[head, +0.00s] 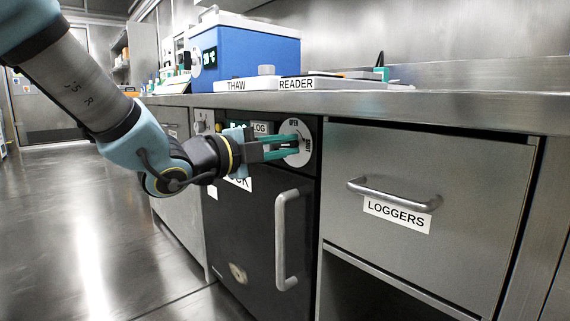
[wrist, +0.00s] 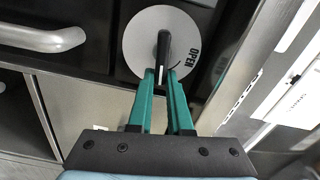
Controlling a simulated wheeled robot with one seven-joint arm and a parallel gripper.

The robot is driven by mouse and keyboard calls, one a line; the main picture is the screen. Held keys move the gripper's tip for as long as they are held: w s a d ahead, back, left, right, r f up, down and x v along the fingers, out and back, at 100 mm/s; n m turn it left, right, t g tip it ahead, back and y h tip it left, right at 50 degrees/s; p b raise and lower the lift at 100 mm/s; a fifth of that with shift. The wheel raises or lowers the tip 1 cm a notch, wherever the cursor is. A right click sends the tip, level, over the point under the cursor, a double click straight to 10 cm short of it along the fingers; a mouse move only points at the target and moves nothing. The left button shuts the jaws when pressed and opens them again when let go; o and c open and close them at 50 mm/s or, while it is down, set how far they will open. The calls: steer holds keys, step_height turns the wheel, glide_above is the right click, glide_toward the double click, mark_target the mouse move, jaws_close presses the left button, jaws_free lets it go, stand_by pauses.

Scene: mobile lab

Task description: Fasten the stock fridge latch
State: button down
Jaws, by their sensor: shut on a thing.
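The stock fridge (head: 255,230) is a dark door under the bench with a vertical bar handle (head: 287,240). Its label is partly hidden behind my gripper. The latch is a round pale dial (head: 304,153) at the door's upper right, marked OPEN at its top edge. In the wrist view the latch disc (wrist: 135,45) shows a dark lever (wrist: 163,52) across it, with OPEN printed at its right. My gripper (head: 298,145) reaches the dial from the left. In the wrist view its teal fingers (wrist: 163,76) are closed on the lever's end.
A LOGGERS drawer (head: 420,200) with a bar handle is at the right, closed. The bench top (head: 450,104) runs above, with a blue box (head: 250,55) and THAW and READER trays on it. Open floor (head: 90,220) lies at the left.

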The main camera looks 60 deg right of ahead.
steer(key=shift+f+m+b, duration=0.35)
steer(key=shift+m+b, duration=0.55)
steer(key=shift+b, duration=0.1)
steer(key=c, duration=0.8)
jaws_free()
steer(key=shift+r, duration=0.1)
steer(key=shift+c, duration=0.2)
steer(key=p+v, duration=0.3)
steer(key=v, duration=0.8)
